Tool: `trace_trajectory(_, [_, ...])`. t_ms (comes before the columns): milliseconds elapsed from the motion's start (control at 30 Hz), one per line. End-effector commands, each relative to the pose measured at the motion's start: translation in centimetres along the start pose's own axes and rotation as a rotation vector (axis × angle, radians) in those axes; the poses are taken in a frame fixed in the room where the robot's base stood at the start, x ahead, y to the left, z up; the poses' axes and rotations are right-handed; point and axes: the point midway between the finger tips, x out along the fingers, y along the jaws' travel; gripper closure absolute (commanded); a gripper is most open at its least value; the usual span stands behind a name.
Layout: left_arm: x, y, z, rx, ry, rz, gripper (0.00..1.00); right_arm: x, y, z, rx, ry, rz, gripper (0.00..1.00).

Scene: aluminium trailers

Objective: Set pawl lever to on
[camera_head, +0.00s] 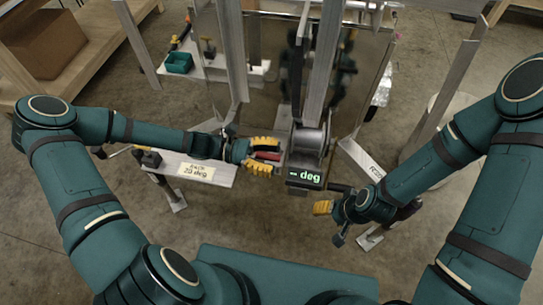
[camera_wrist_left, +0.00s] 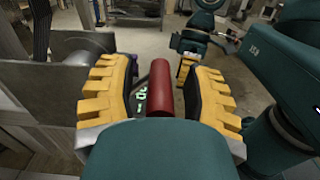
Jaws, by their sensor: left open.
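The pawl lever shows as a red grip (camera_wrist_left: 160,88) in the left wrist view, between the yellow finger pads of my left gripper (camera_wrist_left: 158,95). A gap shows on each side of it. In the head view my left gripper (camera_head: 264,156) is open at the left side of the winch (camera_head: 308,140), with the red grip (camera_head: 267,155) partly hidden between its fingers. A display (camera_head: 304,175) below the winch drum reads "-- deg". My right gripper (camera_head: 323,207) is low and right of the winch, away from the lever; its opening is unclear.
A metal beam with a "20 deg" label (camera_head: 197,171) lies left of the winch. A dark crank handle (camera_head: 341,188) sticks out near my right gripper. Upright metal posts (camera_head: 232,50) stand behind.

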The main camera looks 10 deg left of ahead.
Motion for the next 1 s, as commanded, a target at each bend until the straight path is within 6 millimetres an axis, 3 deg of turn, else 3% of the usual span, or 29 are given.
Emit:
trace_trajectory(167, [0.00,0.00,0.02,0.000,0.000,0.000,0.47,-0.01,-0.01,-0.01,0.000,0.000,0.000,0.40])
trace_trajectory(300, [-0.01,0.00,0.02,0.000,0.000,0.000,0.96,-0.01,0.00,-0.01,0.000,0.000,0.000,0.40])
trace_trajectory(333, [-0.01,-0.01,0.02,0.000,0.000,0.000,1.00,-0.01,0.00,-0.01,0.000,0.000,0.000,0.40])
trace_trajectory(1000, [0.08,0.29,0.34,-0.044,0.001,-0.002,1.00,-0.74,-0.28,0.06,0.000,-0.003,0.000,0.40])
